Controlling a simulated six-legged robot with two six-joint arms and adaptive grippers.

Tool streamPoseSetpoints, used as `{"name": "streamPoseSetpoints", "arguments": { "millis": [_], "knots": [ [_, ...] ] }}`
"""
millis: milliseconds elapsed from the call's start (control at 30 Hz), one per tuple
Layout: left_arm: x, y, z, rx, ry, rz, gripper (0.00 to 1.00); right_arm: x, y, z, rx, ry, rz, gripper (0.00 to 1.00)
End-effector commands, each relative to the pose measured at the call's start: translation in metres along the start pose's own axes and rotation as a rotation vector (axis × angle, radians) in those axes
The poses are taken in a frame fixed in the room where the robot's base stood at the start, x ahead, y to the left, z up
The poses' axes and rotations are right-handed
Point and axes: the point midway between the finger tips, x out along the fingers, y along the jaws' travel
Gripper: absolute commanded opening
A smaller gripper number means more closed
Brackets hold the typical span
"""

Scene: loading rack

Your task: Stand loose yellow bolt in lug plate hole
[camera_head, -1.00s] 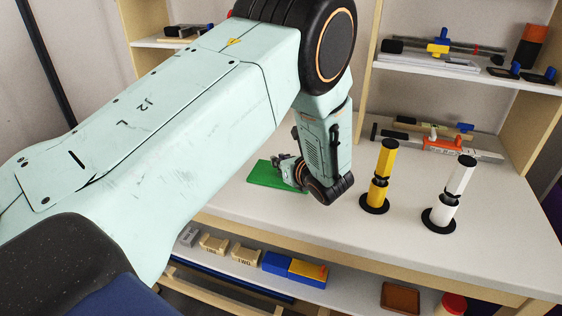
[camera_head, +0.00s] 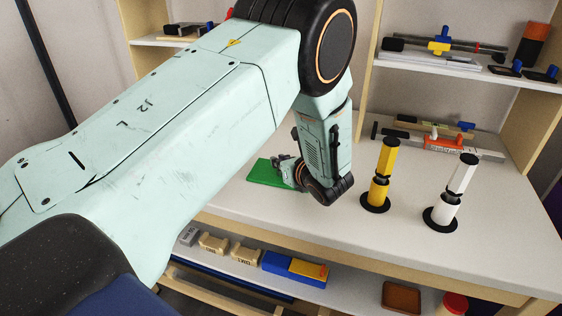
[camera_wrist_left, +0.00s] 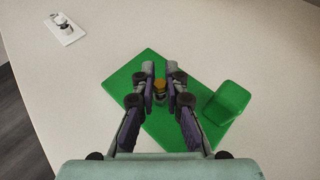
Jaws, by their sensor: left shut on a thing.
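The green lug plate (camera_wrist_left: 140,108) lies flat on the white table, with a raised green lug (camera_wrist_left: 227,102) on its right side in the left wrist view. My left gripper (camera_wrist_left: 160,90) is over the plate, with its fingers on either side of the small yellow bolt (camera_wrist_left: 160,84) and shut on it. The bolt's yellow head faces the camera, with a greyish part below. Whether its lower end is in a hole is hidden. In the head view the left gripper (camera_head: 287,170) is low at the green plate (camera_head: 262,174), and the bolt cannot be made out. My right gripper is not in view.
A yellow tool (camera_head: 382,172) and a white tool (camera_head: 457,188) stand upright on black bases to the right. A small white plate with a part (camera_wrist_left: 66,30) lies apart at the wrist view's upper left. Shelves stand behind and below the table.

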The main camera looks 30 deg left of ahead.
Motion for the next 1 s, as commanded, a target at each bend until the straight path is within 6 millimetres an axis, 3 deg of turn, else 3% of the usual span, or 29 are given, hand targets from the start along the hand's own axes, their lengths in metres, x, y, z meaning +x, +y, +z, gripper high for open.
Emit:
{"name": "streamPoseSetpoints", "arguments": {
  "millis": [967,1000],
  "knots": [
    [0.0029,-0.0001,-0.0069,0.0,0.0,0.0,0.0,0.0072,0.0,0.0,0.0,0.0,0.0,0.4],
    [0.0029,0.0,-0.0069,0.0,0.0,0.0,0.14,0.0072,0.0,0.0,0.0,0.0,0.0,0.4]
  ]
}}
